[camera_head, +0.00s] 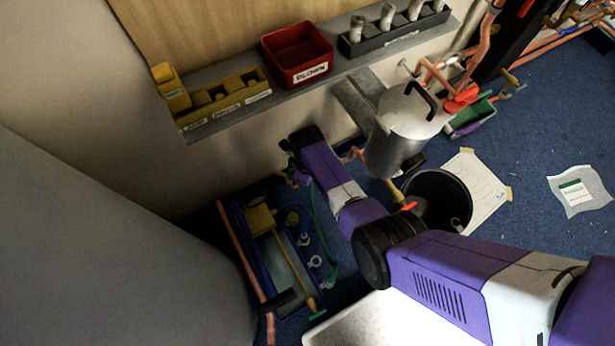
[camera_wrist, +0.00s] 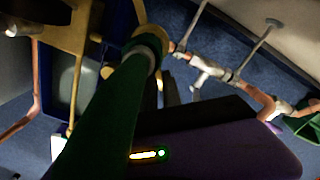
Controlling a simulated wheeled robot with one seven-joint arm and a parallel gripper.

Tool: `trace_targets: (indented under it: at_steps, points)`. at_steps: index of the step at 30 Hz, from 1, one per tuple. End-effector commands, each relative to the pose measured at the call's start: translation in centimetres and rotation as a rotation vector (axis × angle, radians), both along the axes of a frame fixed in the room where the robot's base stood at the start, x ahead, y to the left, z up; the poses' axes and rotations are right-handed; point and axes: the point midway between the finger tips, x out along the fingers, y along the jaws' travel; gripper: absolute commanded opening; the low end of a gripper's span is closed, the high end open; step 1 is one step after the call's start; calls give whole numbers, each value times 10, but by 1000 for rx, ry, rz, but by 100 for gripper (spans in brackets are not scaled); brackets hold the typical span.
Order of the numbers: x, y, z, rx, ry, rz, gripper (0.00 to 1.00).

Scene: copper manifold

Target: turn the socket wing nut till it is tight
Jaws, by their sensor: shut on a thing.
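In the wrist view, my gripper (camera_wrist: 178,92) has dark fingers reaching up beside a brass ring-shaped fitting (camera_wrist: 140,44), which looks like the socket wing nut. The fingers are shut at its near side; the exact contact is partly hidden. A thick green hose (camera_wrist: 110,112) runs from the fitting toward the camera and covers part of it. A copper pipe with pale fittings (camera_wrist: 205,67) lies just right of the fingers. In the head view, my purple wrist (camera_head: 320,165) reaches down by the wall, and the fingertips and nut are not clear there.
A blue tray (camera_head: 240,228) with brass and white parts lies below left. A metal cylinder (camera_head: 392,155) and a black bucket (camera_head: 465,190) stand right of my wrist. A shelf above holds a red bin (camera_head: 290,60) and yellow bins (camera_head: 228,100).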

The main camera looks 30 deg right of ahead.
Motion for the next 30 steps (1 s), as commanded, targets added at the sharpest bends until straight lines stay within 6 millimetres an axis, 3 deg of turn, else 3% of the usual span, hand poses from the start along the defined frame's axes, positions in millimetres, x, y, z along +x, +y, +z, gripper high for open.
trace_targets:
  at_steps: [9, 23, 24, 27, 30]
  points:
    - [4, -1, 2, -1, -10, -105, 0]
    - [3, 0, 1, -1, -7, -118, 0]
    - [3, 0, 1, -1, -7, -118, 12]
    - [2, 0, 1, -1, -5, -117, 31]
    - [2, 0, 1, -1, -4, -116, 31]
